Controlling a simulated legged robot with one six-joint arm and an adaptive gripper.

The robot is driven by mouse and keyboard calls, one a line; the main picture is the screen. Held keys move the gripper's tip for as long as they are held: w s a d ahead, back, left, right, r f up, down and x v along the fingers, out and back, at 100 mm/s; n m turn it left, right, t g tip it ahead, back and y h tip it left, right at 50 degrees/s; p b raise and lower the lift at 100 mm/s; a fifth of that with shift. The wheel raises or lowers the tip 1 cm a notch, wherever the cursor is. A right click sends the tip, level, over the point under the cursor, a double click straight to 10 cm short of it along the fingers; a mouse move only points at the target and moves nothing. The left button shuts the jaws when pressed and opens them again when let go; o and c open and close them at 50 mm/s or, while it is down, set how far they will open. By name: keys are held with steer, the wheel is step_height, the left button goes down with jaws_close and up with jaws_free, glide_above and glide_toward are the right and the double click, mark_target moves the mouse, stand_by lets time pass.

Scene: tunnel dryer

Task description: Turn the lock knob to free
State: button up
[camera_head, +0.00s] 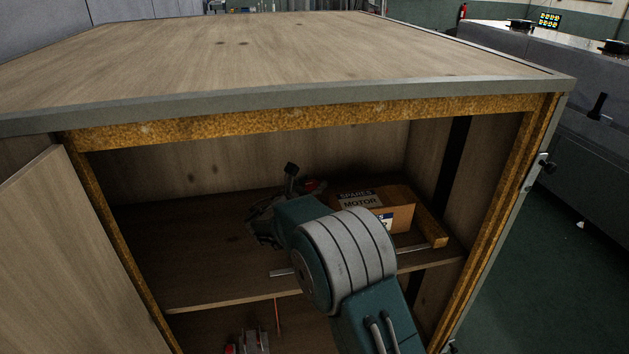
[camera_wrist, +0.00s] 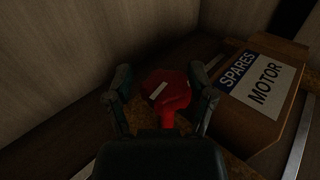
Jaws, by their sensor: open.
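A red knob (camera_wrist: 168,88) with a white bar mark on its face sits in the middle of the wrist view. A red part extends from it toward my gripper body. My gripper (camera_wrist: 160,78) is open, with one finger at each side of the knob; I cannot tell whether either finger touches it. In the head view, my gripper (camera_head: 270,215) reaches over the cabinet's upper shelf. A small red patch (camera_head: 313,186) shows just behind it, and my arm hides much of that area.
A cardboard box labelled SPARES MOTOR (camera_head: 375,208) stands close to the right of my gripper, also in the wrist view (camera_wrist: 258,95). The wooden cabinet (camera_head: 290,110) surrounds my arm with its top and sides. Its door (camera_head: 75,260) is open at left. Metal bars lie near the shelf (camera_head: 220,300) front.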

steer(key=shift+w+d, duration=0.5)
steer(key=c, duration=0.9)
steer(key=shift+n+y, duration=0.3)
steer(key=n+t+y, duration=0.1)
steer(key=y, duration=0.1)
steer(key=a+n+t+y, duration=0.1)
steer(key=n+y, duration=0.1)
steer(key=y, duration=0.1)
steer(key=shift+n+y, duration=0.3)
steer(key=shift+w+n+y, duration=0.1)
steer(key=shift+n+y, duration=1.3)
steer(key=shift+y, duration=0.8)
steer(key=shift+a+n+y, duration=0.15)
steer(key=shift+n+y, duration=0.15)
steer(key=shift+y, duration=0.2)
